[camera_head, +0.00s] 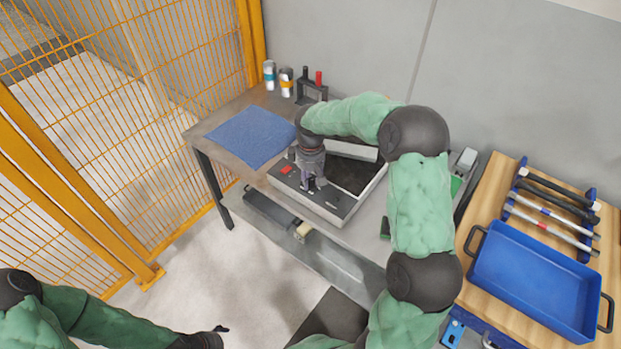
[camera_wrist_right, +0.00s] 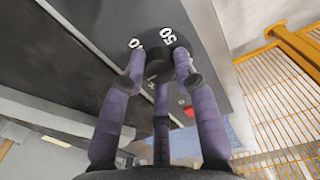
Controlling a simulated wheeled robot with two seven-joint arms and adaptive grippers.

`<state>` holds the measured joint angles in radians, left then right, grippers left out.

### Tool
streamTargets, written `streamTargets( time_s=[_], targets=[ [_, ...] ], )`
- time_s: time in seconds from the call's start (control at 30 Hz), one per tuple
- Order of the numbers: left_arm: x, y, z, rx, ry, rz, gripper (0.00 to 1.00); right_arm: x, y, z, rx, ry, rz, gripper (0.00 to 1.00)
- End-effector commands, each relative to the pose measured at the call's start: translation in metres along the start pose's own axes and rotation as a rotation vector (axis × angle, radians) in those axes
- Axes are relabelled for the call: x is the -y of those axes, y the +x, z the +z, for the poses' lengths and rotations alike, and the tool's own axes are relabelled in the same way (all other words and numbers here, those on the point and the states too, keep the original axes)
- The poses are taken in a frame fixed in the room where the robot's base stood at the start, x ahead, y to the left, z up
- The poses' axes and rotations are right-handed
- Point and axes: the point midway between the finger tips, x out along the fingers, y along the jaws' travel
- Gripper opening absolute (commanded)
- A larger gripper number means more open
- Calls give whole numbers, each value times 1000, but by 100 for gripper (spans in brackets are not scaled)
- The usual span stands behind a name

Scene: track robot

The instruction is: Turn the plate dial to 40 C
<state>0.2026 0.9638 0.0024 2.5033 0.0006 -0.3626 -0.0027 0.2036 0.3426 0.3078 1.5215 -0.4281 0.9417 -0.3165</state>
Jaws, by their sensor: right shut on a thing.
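The plate (camera_head: 345,215) is a boxy unit with a dark recessed top and a pale rim on the grey table. A red switch (camera_head: 286,169) is on its front panel and also shows in the right wrist view (camera_wrist_right: 189,111). My right gripper (camera_head: 313,184) reaches down to this panel. In the right wrist view its purple fingers (camera_wrist_right: 158,75) are shut around the dark dial (camera_wrist_right: 160,62). White marks, "50" and part of another number, show beyond the dial; its pointer is hidden. My left gripper (camera_head: 215,335) is low at the left, away from the table, its fingers unclear.
A blue mat (camera_head: 250,136) lies left of the plate. Two cans (camera_head: 286,81) and a small dark rack (camera_head: 312,88) stand behind. A blue tray (camera_head: 535,283) is on the wooden table at right. An orange mesh fence (camera_head: 110,130) stands at left.

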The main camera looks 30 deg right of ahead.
Motion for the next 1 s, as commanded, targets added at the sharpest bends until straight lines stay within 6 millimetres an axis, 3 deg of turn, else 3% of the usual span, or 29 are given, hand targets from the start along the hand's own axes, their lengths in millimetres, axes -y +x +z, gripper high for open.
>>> streamTargets(
  time_s=[0.27, 1.0],
  targets=[
    [-4, -11, 0, 0, 0, 0, 76, 0, -2, 0, 1, 153, 0, 0],
    [-12, -34, 1, 0, 0, 0, 76, -1, -1, 0, 0, 842, 1, 0]
  ],
)
